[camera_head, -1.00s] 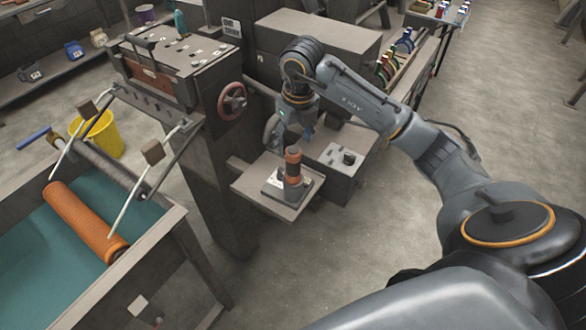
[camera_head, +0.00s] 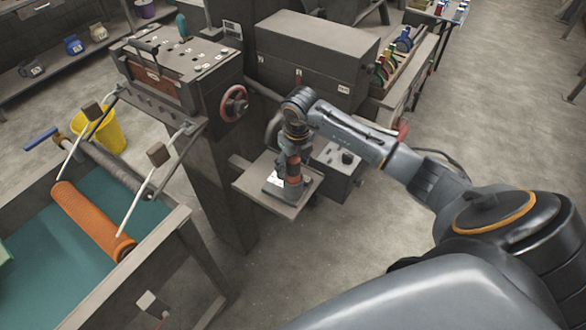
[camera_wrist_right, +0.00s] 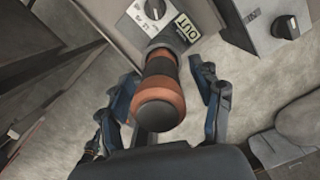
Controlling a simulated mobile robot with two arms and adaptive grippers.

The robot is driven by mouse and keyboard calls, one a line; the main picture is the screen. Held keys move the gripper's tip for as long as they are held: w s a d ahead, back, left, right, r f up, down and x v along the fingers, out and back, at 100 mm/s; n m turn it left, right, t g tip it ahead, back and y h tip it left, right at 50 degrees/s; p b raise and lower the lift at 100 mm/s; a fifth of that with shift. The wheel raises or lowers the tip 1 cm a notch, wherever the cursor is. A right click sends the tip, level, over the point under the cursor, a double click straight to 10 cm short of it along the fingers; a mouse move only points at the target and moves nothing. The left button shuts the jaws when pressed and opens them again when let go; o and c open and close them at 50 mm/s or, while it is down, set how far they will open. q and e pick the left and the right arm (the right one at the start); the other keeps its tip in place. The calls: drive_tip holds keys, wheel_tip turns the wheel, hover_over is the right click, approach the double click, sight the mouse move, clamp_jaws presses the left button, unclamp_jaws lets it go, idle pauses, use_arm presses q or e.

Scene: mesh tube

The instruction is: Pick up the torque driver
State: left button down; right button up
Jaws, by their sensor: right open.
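The torque driver (camera_head: 293,168) has an orange and dark handle and stands upright on a small grey shelf (camera_head: 282,206). In the right wrist view the driver (camera_wrist_right: 160,90) is seen nearly end-on, with its rounded dark cap toward the camera. My right gripper (camera_wrist_right: 170,88) is open, with one blue-grey finger on each side of the driver, apart from it as far as I can see. In the head view the right gripper (camera_head: 294,150) is over the driver and hides part of it. My left gripper is in neither view.
A control box with a black knob (camera_head: 346,158) stands just right of the shelf. A post with a red handwheel (camera_head: 235,102) rises to the left. A trough with an orange roller (camera_head: 92,222) is at lower left, and a yellow bucket (camera_head: 104,132) stands behind it.

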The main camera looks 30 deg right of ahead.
clamp_jaws()
drive_tip(key=shift+w+r, duration=0.1)
